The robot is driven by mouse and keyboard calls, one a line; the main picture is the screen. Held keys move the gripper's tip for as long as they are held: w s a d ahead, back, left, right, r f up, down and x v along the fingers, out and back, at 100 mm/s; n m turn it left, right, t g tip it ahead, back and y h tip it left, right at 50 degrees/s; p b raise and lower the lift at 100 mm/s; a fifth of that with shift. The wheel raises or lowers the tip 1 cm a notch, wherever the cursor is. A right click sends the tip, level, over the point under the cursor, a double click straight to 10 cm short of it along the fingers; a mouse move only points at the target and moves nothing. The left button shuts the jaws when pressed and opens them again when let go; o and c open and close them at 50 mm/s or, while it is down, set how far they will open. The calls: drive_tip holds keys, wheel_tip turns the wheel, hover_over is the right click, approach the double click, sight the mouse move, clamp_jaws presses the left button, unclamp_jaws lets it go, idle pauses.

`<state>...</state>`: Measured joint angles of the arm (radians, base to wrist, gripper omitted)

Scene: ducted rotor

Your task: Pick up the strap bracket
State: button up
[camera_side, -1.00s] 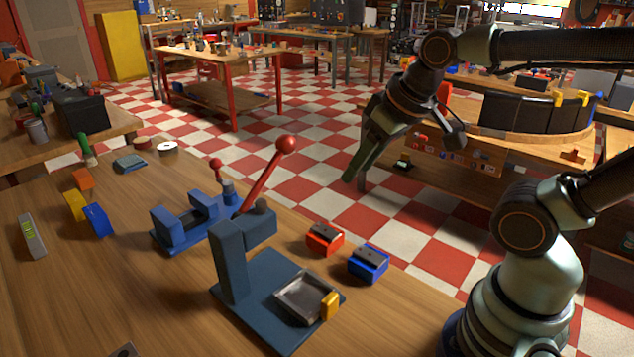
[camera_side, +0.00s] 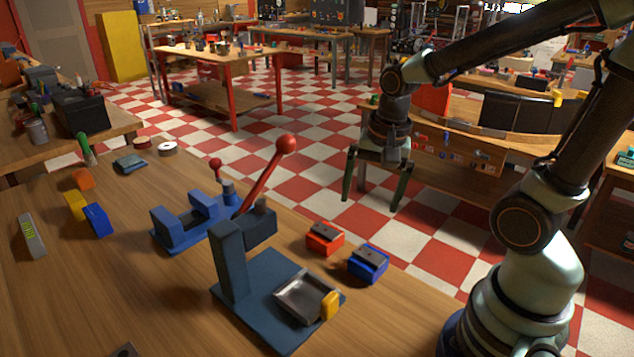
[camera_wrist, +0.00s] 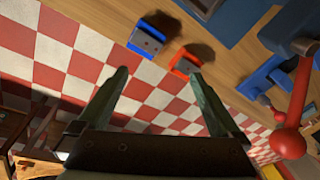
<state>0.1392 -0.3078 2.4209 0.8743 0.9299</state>
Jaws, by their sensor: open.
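I cannot tell for sure which piece is the strap bracket. A red block (camera_side: 325,238) and a blue block (camera_side: 368,263) stand side by side on the wooden table, each with a dark plate on top. In the wrist view, the blue block (camera_wrist: 147,40) and the red block (camera_wrist: 186,62) lie beyond my fingertips. My gripper (camera_side: 373,202) points down, open and empty, above and behind these blocks in the side view, apart from everything. In the wrist view its two fingers (camera_wrist: 160,75) are spread wide.
A dark blue press (camera_side: 232,265) with a metal tray (camera_side: 306,298) stands beside the blocks. Small coloured blocks lie at the table's left.

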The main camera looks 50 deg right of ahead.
sight(370, 254)
drive_tip(key=f+m, duration=0.2)
drive_tip(key=f, duration=0.1)
drive_tip(key=d+f+m+g, duration=0.1)
drive_tip(key=f+m, duration=0.1)
drive_tip(key=f, duration=0.2)
drive_tip(key=s+f+m, duration=0.1)
drive_tip(key=f, duration=0.2)
drive_tip(key=shift+d+f+m+g, duration=0.3)
drive_tip(key=shift+f+m+g, duration=0.05)
drive_tip(key=shift+m+g, duration=0.05)
drive_tip(key=shift+w+a+f, duration=0.1)
drive_tip(key=shift+a+f, duration=0.05)
drive_tip(key=shift+f, duration=1.2)
drive_tip(key=shift+w+a+f, duration=0.1)
drive_tip(key=shift+a+f, duration=0.05)
drive_tip(key=shift+f, duration=1.2)
drive_tip(key=c, duration=1.3)
